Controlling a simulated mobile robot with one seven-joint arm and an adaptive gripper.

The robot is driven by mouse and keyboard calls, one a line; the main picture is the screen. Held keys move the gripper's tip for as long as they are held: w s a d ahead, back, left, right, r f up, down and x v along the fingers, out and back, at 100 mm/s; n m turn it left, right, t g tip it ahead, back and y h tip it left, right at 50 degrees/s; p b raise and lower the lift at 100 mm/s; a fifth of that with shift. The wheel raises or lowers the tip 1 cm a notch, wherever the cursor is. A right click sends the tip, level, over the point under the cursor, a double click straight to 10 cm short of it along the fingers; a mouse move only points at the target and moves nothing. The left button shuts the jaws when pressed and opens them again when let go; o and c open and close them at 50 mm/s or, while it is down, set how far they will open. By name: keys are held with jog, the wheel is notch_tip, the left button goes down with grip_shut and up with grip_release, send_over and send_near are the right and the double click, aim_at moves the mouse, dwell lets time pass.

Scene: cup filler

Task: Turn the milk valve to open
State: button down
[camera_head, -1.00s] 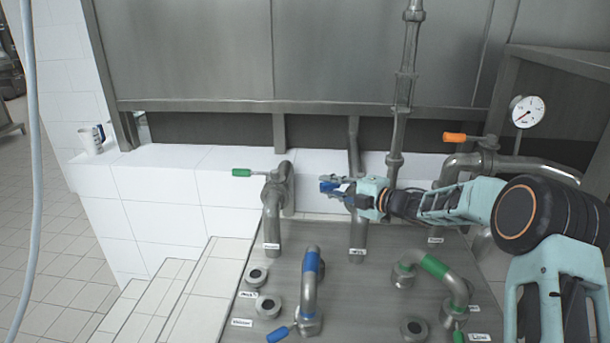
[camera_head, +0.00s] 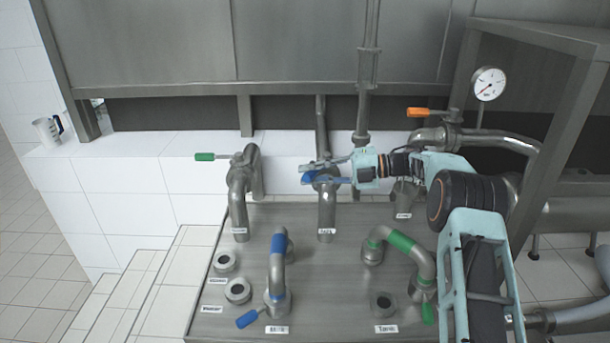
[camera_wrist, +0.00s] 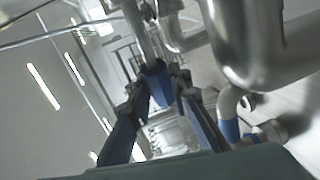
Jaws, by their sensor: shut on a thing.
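The label below this pipe is too small to read surely. My gripper (camera_head: 318,174) reaches in from the right, its fingers level with the valve and shut on the blue handle. In the wrist view the blue handle (camera_wrist: 155,78) lies between the fingertips of my gripper (camera_wrist: 158,92). The fingers hide part of the valve body, and how far the handle is turned is hard to tell.
A green-handled valve (camera_head: 205,157) stands to the left and an orange-handled one (camera_head: 430,113) to the right. A blue-banded pipe (camera_head: 278,262) and a green-banded pipe (camera_head: 401,242) rise from the steel top (camera_head: 325,300) in front. A pressure gauge (camera_head: 488,83) is at the upper right.

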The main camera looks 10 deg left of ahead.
jog(key=shift+s+d+f+n+g, duration=0.15)
jog(key=shift+d+n+g, duration=0.2)
jog(key=shift+g, duration=0.25)
jog(key=shift+d+n+b, duration=0.15)
jog(key=shift+n+b, duration=0.1)
jog(key=shift+b, duration=0.05)
jog(key=c, duration=1.7)
grip_release()
jog(key=shift+c, duration=0.2)
jog(key=v, duration=0.7)
jog(key=shift+d+r, duration=0.2)
jog(key=shift+r, duration=0.05)
